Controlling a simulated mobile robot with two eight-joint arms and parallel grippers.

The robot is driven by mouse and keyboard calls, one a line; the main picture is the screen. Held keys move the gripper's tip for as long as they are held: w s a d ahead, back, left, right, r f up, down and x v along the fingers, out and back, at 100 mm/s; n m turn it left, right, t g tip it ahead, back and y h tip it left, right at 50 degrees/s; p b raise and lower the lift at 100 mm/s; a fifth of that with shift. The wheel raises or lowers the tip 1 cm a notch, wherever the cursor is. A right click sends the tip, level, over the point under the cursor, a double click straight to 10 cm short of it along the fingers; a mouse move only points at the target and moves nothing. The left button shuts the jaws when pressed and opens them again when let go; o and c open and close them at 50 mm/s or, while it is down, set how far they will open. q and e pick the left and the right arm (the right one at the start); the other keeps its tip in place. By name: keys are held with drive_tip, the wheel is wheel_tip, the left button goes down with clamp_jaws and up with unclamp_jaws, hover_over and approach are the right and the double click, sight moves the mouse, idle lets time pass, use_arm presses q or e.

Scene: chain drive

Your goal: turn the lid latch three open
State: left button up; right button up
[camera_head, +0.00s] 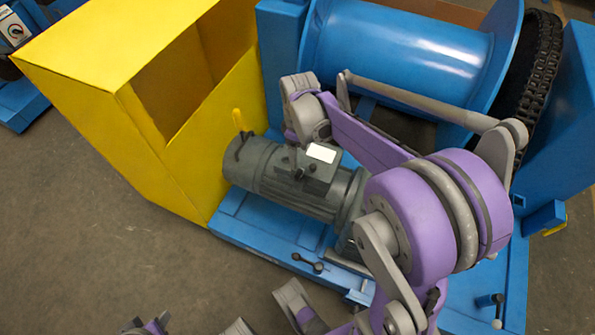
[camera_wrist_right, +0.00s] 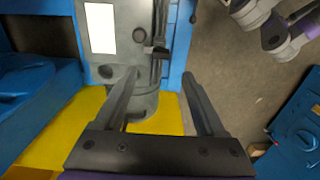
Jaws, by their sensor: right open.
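A grey-green motor (camera_head: 265,170) lies on the blue base, with a white-labelled box on its side; the white label (camera_head: 321,152) also shows in the right wrist view (camera_wrist_right: 101,27). Small dark fittings sit around this box, and a dark lever-like piece (camera_wrist_right: 157,50) shows beside it in the wrist view. I cannot tell which is lid latch three. My right gripper (camera_wrist_right: 160,75) is open and empty, its two fingers spread over the motor. In the head view it is mostly hidden at the end of the purple arm, close above the box.
A yellow guard (camera_head: 85,75) stands left of the motor. A blue drum (camera_head: 400,50) and black chain wheel (camera_head: 535,75) stand behind. A black-knobbed lever (camera_head: 308,263) is on the blue base's (camera_head: 240,232) front edge. The floor in front is clear at left.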

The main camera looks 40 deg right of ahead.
sight(298, 172)
wheel_tip(298, 172, down, 9)
drive_tip(key=shift+a+b, duration=0.1)
drive_tip(key=shift+b, duration=1.1)
clamp_jaws()
